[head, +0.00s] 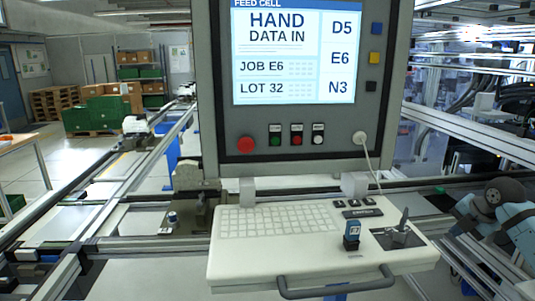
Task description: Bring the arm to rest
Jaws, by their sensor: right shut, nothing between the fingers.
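My right arm is at the right edge of the head view, light blue with dark round joints. My right gripper (463,217) is shut and empty, just right of the white keyboard shelf (285,262) and apart from it. Its fingertips are hard to make out. My left gripper is not in view.
A grey panel with a lit screen (293,60) stands above the shelf. The shelf carries a keyboard (275,222), a small blue and black block (352,236), a small lever (403,226) and a front handle (335,288). Metal rails (470,150) run on both sides.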

